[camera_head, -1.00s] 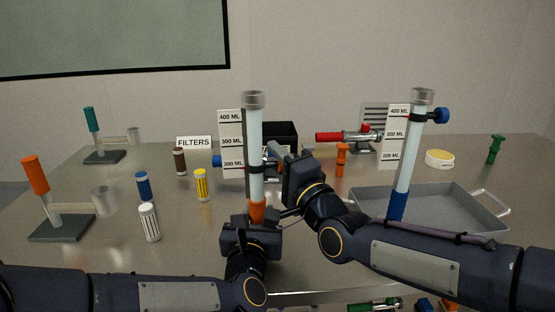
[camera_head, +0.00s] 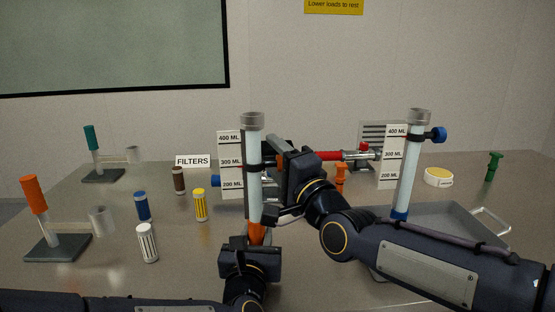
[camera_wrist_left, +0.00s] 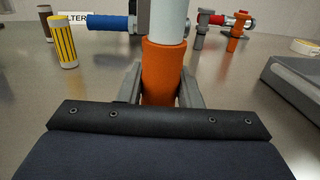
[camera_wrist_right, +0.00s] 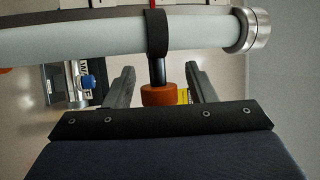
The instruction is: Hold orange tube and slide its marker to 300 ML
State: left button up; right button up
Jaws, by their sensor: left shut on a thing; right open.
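The orange tube (camera_head: 254,206), a pale upright cylinder with a grey cap and orange base (camera_wrist_left: 161,70), stands before a white scale card (camera_head: 231,172) in the head view. My left gripper (camera_head: 251,243) is shut on the orange base. The tube's marker is a black ring (camera_wrist_right: 157,35) around the tube with an orange knob (camera_wrist_right: 161,95) on its stem. In the head view the ring (camera_head: 252,167) appears about level with or slightly below the 300 ML line. My right gripper (camera_wrist_right: 162,88) is open, with its fingers on either side of the knob.
A blue-based tube (camera_head: 407,175) with a blue-knobbed marker near 400 ML stands at right by a grey tray (camera_head: 455,225). Several filters, including a yellow one (camera_head: 200,205), stand at left. A red-handled device (camera_head: 330,156) lies behind my right gripper.

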jog(key=v, duration=1.2)
pick_arm(q)
jog(key=o, duration=1.2)
jog(key=s, duration=0.4)
jog(key=s+a, duration=0.1)
jog(key=s, duration=0.3)
jog(key=s+a, duration=0.1)
jog(key=s, duration=0.3)
